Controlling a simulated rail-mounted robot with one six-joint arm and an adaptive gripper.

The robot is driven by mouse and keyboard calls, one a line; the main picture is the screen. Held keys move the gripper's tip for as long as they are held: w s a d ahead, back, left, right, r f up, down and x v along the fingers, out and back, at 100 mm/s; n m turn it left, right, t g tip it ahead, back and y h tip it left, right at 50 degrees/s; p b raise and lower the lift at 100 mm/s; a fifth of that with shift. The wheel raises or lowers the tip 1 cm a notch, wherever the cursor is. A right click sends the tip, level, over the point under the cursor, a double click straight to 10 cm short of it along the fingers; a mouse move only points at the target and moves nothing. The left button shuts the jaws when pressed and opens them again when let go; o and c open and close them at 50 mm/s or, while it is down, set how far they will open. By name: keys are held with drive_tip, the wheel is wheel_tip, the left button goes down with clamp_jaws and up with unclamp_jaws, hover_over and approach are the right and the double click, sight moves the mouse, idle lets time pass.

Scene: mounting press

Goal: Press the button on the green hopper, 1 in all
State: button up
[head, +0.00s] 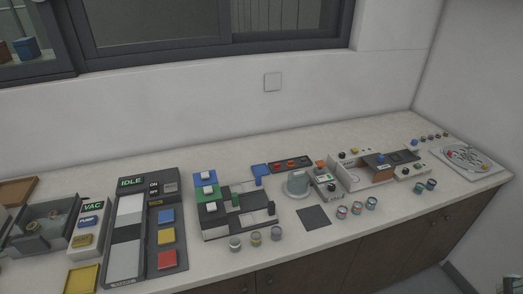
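The green hopper (209,196) is a small green block with a whitish piece on top, at the left side of a dark and white machine (235,216) near the middle of the counter. A blue block of the same kind (205,180) stands just behind it. The hopper's button is too small to make out for certain. My gripper is not recognisable in the head view.
The white counter (335,240) is crowded. A panel with blue, yellow and red pads (167,237) stands left of the machine. Several small cups (256,240) stand in front of it. A dark square plate (313,217) and a round grey vessel (297,185) are to the right.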

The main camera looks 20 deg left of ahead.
clamp_jaws()
idle(1.1)
